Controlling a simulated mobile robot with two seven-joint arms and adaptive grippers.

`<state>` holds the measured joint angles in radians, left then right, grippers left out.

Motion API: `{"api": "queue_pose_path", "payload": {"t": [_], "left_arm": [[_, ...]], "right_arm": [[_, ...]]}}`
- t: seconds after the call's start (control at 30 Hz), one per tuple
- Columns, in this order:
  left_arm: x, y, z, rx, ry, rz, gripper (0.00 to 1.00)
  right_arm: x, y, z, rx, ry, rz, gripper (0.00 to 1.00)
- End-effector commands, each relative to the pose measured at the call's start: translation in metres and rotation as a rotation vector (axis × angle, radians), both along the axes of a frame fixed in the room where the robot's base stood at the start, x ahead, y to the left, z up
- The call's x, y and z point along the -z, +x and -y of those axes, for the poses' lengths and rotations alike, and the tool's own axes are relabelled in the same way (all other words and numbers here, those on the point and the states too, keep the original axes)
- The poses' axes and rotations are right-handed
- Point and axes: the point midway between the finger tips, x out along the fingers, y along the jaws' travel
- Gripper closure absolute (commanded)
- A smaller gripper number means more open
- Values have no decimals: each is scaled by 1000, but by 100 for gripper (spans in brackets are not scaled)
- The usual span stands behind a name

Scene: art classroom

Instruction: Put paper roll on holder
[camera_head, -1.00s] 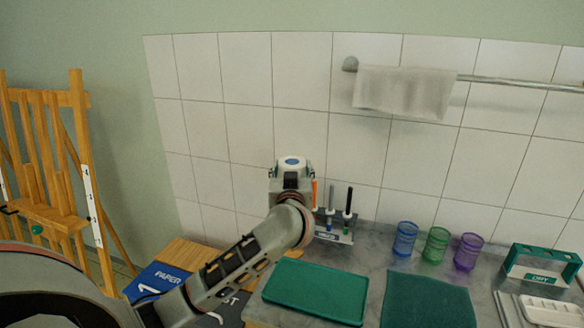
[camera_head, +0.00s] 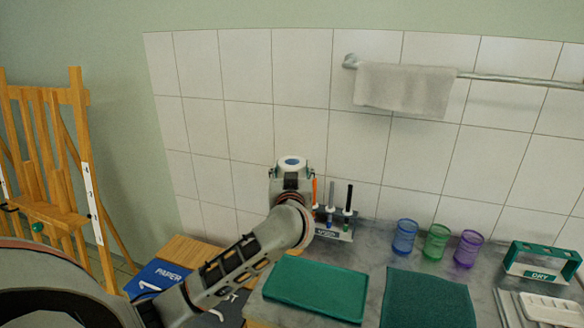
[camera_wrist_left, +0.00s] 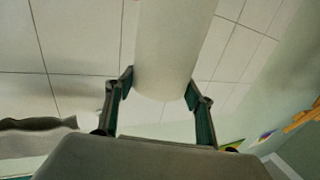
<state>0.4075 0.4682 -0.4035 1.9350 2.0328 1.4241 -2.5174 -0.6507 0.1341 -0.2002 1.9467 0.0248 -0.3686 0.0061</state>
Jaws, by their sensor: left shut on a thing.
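The paper roll (camera_wrist_left: 168,45) is a plain white cylinder in the left wrist view, running up out of the top edge. My left gripper (camera_wrist_left: 161,90) has a finger on each side of its near end and is shut on it. In the head view my left arm reaches in from the lower left, and its wrist end (camera_head: 291,182) stands upright over the counter's left end. A blue panel marked PAPER (camera_head: 160,278) with a wooden top is partly covered by my arm. I cannot tell which thing is the holder. My right gripper is not in view.
A marker rack (camera_head: 333,233) stands just right of my wrist. Blue (camera_head: 404,238), green (camera_head: 436,243) and purple (camera_head: 468,249) cups stand by the tiled wall. A green tray (camera_head: 316,290) lies in front. A towel (camera_head: 405,88) hangs on a rail. An easel (camera_head: 80,160) stands left.

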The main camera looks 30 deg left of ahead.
Motion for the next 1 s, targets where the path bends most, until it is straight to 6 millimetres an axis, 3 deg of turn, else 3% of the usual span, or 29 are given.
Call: {"api": "queue_pose_path", "payload": {"t": [1.0], "left_arm": [[32,0,0,0,1,0,83]], "right_arm": [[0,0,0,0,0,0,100]]}}
